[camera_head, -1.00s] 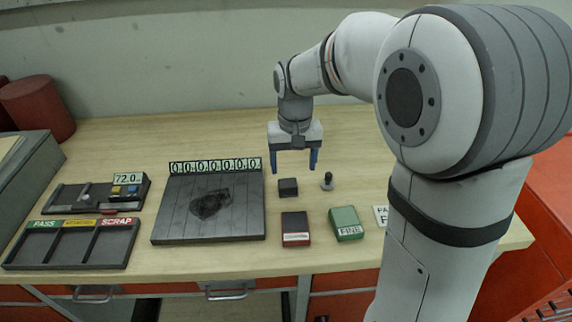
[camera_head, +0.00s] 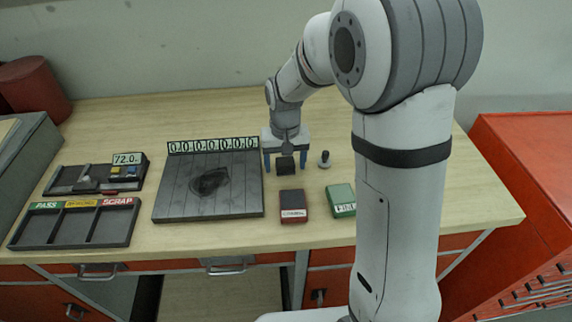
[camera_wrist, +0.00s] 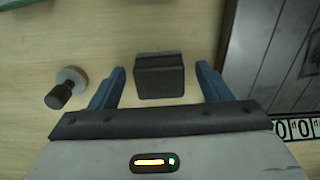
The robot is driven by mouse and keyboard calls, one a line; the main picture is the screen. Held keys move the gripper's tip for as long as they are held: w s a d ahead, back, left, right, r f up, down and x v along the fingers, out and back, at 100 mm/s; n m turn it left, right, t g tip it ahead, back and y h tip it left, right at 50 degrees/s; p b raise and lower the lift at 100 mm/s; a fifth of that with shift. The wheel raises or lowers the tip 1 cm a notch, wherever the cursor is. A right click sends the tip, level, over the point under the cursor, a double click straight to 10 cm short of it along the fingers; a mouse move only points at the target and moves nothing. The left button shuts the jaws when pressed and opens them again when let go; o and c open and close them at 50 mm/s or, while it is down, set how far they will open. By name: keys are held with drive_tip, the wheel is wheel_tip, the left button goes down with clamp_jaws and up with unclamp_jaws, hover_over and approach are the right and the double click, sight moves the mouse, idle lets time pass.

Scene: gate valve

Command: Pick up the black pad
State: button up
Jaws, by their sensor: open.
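The black pad is a small dark block (camera_head: 286,167) on the wooden bench, right of the ribbed dark plate. In the wrist view the black pad (camera_wrist: 160,76) shows between my two blue fingers, with a gap on each side. My gripper (camera_head: 285,169) is open, pointing down over the pad, one finger on each side of it. In the wrist view my gripper (camera_wrist: 161,68) holds nothing. I cannot tell exactly how far the fingertips reach down beside the pad.
A small knobbed stamp (camera_head: 324,159) stands close right of my gripper. A dark red-based block (camera_head: 293,206) and a green block (camera_head: 341,200) lie nearer the front. The ribbed plate (camera_head: 208,185) with a counter strip is at left, beyond it a labelled tray (camera_head: 75,225).

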sight(285, 161)
drive_tip(key=c, duration=1.1)
wheel_tip(285, 161, up, 10)
drive_tip(key=shift+b, duration=0.4)
